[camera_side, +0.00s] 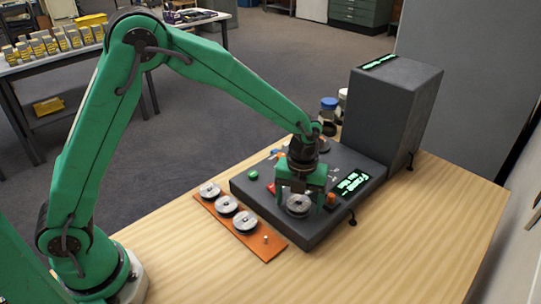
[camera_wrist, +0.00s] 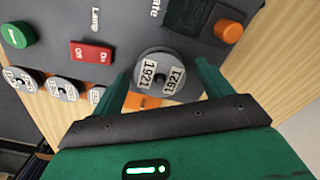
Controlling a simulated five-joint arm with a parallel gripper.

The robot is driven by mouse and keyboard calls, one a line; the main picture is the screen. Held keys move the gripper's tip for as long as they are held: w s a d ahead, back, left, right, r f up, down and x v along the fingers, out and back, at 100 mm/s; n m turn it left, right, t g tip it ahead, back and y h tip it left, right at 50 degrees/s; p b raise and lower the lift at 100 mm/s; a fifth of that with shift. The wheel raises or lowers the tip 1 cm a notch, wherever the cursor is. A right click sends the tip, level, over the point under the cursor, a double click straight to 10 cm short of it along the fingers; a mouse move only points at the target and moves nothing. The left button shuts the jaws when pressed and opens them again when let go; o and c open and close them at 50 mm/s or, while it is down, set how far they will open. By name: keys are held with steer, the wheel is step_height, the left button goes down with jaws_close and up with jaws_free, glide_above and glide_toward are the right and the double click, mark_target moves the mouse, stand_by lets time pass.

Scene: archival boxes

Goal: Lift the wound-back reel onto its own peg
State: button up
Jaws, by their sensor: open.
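A grey reel (camera_side: 298,206) with white labels sits on the front of the dark machine deck; in the wrist view the reel (camera_wrist: 160,73) shows printed numbers on its labels. My gripper (camera_side: 301,196) points down at it. The jaws are open, with one finger on each side of the reel; I cannot tell whether they touch it. An orange board (camera_side: 250,249) lies on the table beside the machine. It carries three similar reels in a row (camera_side: 227,205) and a bare pale peg (camera_side: 266,238) at its near end.
The deck has an orange knob (camera_side: 331,201), a lit green display (camera_side: 352,182), a red switch (camera_wrist: 92,53) and a green knob (camera_wrist: 18,35). A tall grey housing (camera_side: 395,105) rises at the back right. The table front (camera_side: 380,260) is clear.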

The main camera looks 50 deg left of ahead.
steer(key=c, duration=1.1)
steer(key=shift+r, duration=0.1)
steer(key=shift+r, duration=0.4)
step_height(320, 180, up, 3)
steer(key=shift+r, duration=0.1)
steer(key=s+d+r, duration=0.2)
steer(key=s, duration=0.1)
steer(key=s+d+r, duration=0.2)
steer(key=s+d, duration=0.1)
steer(key=s+d+r, duration=0.2)
steer(key=s+r, duration=0.1)
steer(key=shift+d, duration=0.3)
steer(key=shift+w+f, duration=0.1)
